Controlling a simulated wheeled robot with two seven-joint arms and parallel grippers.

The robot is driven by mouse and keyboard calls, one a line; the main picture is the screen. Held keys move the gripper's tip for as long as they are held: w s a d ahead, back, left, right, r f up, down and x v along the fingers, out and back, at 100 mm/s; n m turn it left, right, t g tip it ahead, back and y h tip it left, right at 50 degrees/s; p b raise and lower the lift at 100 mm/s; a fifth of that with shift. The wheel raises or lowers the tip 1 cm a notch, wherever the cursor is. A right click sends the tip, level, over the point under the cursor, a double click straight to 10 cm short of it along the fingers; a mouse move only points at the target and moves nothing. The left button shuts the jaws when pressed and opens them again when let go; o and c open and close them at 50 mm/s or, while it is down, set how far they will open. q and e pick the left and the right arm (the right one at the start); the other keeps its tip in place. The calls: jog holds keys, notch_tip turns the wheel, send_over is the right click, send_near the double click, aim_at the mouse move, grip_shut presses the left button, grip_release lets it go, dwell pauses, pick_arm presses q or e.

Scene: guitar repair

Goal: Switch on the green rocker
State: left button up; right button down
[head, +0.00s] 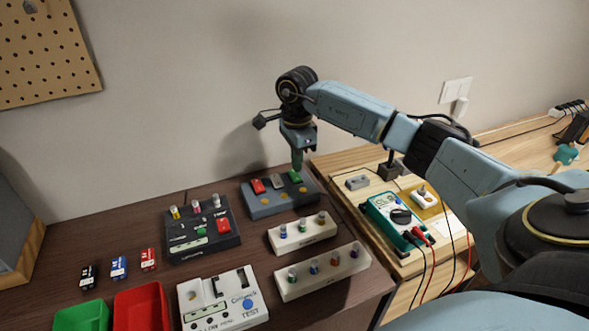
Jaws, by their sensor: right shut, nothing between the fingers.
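The green rocker (295,176) sits at the right end of a row on a blue-grey switch box (267,205) at the back right of the dark table. A grey rocker (277,181) and a red rocker (257,186) are to its left. My right gripper (297,165) points down with its fingertips right over the green rocker. It is shut and empty. I cannot tell whether the fingertips touch the rocker, and they partly hide it. The rocker's tilt is too small to read. My left gripper is not in view.
A dark box (203,245) with knobs and a red button stands left of the switch box. White knob strips (323,272) and a white tester (222,301) lie in front. Red (142,306) and green bins stand front left. A teal multimeter (398,218) is on the lighter bench.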

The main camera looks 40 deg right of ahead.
aim_at(297, 178)
jog(key=shift+r+p, duration=1.55)
jog(key=shift+r, duration=0.65)
